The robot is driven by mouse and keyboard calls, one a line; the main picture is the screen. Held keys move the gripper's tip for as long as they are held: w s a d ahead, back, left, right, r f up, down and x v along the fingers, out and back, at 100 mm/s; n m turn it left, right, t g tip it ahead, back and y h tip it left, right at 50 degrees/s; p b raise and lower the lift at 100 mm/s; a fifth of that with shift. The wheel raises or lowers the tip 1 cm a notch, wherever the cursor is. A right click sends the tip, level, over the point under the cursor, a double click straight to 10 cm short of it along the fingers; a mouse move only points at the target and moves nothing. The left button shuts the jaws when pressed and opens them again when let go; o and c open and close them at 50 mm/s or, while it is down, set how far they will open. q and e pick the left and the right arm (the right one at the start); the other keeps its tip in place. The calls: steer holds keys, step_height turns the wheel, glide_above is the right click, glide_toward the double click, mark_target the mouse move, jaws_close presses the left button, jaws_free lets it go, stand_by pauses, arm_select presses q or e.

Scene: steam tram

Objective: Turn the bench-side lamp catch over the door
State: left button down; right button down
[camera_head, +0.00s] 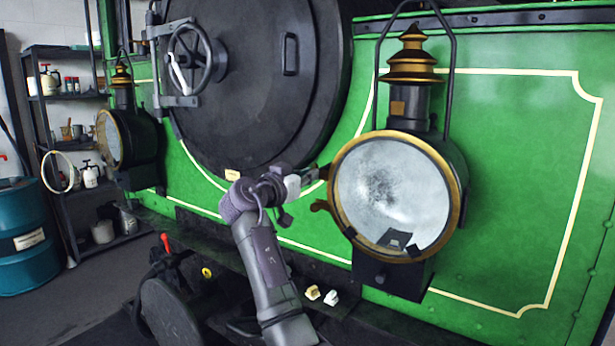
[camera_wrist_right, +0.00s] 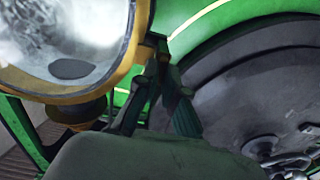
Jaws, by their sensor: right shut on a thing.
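The large round lamp (camera_head: 392,195) with a brass rim and clouded glass stands on the green tram front, right of the round black door. Its glass and rim also show in the wrist view (camera_wrist_right: 70,35). My right gripper (camera_head: 318,173) reaches up to the left edge of this lamp. In the wrist view its fingers (camera_wrist_right: 160,68) are shut on a small dark piece, the lamp catch (camera_wrist_right: 156,42), right beside the brass rim. The fingers hide part of the catch. My left gripper is not in view.
A second lamp (camera_head: 112,138) stands at the far left of the tram front. The black door (camera_head: 265,80) has a handwheel (camera_head: 197,60). Shelves (camera_head: 68,120) and a blue drum (camera_head: 25,240) stand at the left. Two small pale pieces (camera_head: 321,296) lie on the ledge below.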

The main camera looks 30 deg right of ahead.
steer(key=m+b, duration=0.4)
steer(key=m, duration=0.2)
steer(key=m+b, duration=0.4)
steer(key=m, duration=0.1)
steer(key=m+b, duration=0.4)
steer(key=m, duration=0.2)
steer(key=shift+s+d+f+m, duration=0.1)
steer(key=shift+s+d+m, duration=0.05)
steer(key=shift+s+m, duration=0.2)
stand_by(0.4)
steer(key=c, duration=1.4)
jaws_free()
steer(key=shift+c, duration=0.2)
steer(key=shift+o, duration=0.8)
steer(key=shift+f, duration=0.1)
